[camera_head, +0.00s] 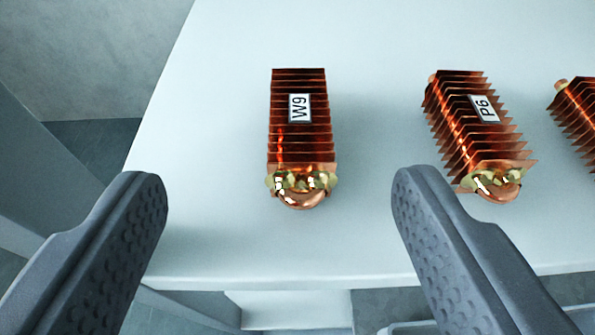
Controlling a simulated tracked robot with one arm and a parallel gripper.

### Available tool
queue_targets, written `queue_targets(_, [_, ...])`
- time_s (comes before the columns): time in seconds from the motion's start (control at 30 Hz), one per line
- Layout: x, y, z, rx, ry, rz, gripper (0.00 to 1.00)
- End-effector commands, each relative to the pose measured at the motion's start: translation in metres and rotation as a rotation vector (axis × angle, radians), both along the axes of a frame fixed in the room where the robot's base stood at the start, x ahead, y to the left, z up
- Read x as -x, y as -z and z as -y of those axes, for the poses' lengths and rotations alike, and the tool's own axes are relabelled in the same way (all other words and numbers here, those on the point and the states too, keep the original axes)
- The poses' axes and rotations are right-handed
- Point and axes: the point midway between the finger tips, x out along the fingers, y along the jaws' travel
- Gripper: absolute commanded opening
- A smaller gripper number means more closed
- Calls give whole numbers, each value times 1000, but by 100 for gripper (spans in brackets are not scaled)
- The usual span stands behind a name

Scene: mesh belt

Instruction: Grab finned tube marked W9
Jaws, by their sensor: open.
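The finned tube marked W9 (301,135) lies on the pale tabletop, a copper-coloured block of fins with a rounded copper end facing me. Its white label reads W9, turned sideways. My gripper (278,185) is open and empty, with one dark grey finger on each side of the picture. The W9 tube shows between and beyond the fingertips, a little right of the middle of the gap. Neither finger appears to touch it.
A similar finned tube marked P6 (478,128) lies to the right, its near end close to my right finger in the picture. A third finned tube (577,108) is cut off by the right edge. The white table (225,250) has free room left of W9, up to its left edge.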

Motion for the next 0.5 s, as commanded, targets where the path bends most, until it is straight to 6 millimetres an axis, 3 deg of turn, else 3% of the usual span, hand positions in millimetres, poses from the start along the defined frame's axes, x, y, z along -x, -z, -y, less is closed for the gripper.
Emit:
queue_targets(0.1, [-3,24,2,6,10,-20,65])
queue_targets(0.2, [-5,35,3,9,14,-27,65])
queue_targets(0.5, [-29,44,4,10,15,-22,65])
